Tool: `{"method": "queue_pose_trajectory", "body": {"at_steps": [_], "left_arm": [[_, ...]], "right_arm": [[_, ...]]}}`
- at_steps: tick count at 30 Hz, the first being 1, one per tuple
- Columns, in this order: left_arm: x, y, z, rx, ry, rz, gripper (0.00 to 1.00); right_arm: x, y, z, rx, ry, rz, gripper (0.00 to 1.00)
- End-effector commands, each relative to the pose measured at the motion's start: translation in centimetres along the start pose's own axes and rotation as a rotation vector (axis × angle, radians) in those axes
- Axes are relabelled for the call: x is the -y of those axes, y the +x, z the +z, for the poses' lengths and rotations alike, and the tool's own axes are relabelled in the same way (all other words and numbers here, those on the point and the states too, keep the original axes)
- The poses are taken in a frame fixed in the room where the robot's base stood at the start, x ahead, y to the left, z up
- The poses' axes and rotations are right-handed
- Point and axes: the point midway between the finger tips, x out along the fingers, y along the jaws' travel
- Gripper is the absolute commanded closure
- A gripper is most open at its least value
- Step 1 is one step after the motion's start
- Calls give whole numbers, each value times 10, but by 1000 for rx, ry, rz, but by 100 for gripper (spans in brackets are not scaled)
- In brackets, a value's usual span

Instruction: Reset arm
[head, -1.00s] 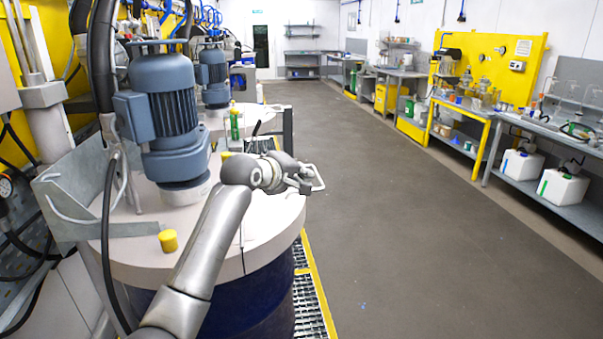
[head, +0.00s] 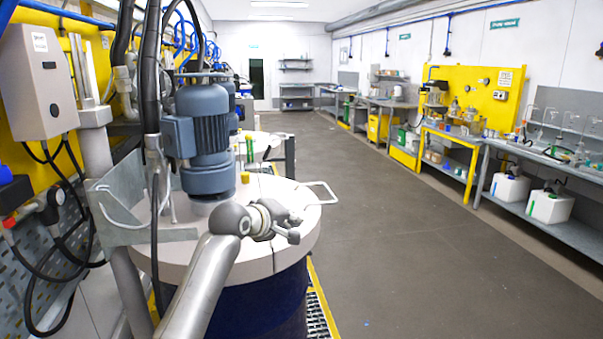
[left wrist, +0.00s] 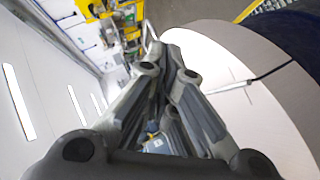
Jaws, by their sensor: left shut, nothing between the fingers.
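My left arm reaches in from the bottom of the head view. Its gripper (head: 291,228) is over the right part of the pale drum lid (head: 262,258), pointing right. In the left wrist view the fingers (left wrist: 168,55) come together at their tips, shut with nothing between them. The lid shows there at the right (left wrist: 262,110). I cannot tell how high the gripper is above the lid. My right gripper is not in view.
A blue-grey agitator motor (head: 205,140) stands on the lid, left of my gripper. A pale handle (head: 322,192) sticks out at the lid's right edge. Hoses and a grey box (head: 38,80) are at the left. Benches (head: 545,155) line the right wall. The floor (head: 400,240) between is clear.

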Motion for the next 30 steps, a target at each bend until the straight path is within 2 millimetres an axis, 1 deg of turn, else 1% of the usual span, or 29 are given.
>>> {"method": "queue_pose_trajectory", "body": {"at_steps": [1,3,8,11,14,15,17,18,20,21,23,24,26,27,29,30], "left_arm": [[11,1,6,6,10,-12,100],[25,0,13,13,26,-28,100],[62,-4,32,30,74,-71,100],[91,-9,48,45,113,-106,100],[127,-18,69,68,160,-150,100],[145,-23,79,79,184,-172,100],[173,-34,96,99,225,-208,100],[194,-43,108,115,255,-236,100],[223,-60,127,140,303,-277,100],[241,-72,139,158,333,-302,100],[268,-91,157,187,380,-343,100],[285,-105,169,207,410,-371,100],[308,-128,186,241,457,-410,100],[322,-144,197,264,488,-437,100],[343,-170,213,301,533,-477,100],[354,-187,224,327,562,-500,100]], "right_arm": [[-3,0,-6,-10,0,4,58],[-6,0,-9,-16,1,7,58],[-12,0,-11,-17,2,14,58],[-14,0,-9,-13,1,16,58],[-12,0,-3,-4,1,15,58],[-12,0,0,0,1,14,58],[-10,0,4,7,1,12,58],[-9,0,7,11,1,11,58],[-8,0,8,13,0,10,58],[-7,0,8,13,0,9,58],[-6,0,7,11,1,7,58],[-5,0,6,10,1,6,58],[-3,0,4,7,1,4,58],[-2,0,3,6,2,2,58],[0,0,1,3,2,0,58],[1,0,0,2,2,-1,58]]}}
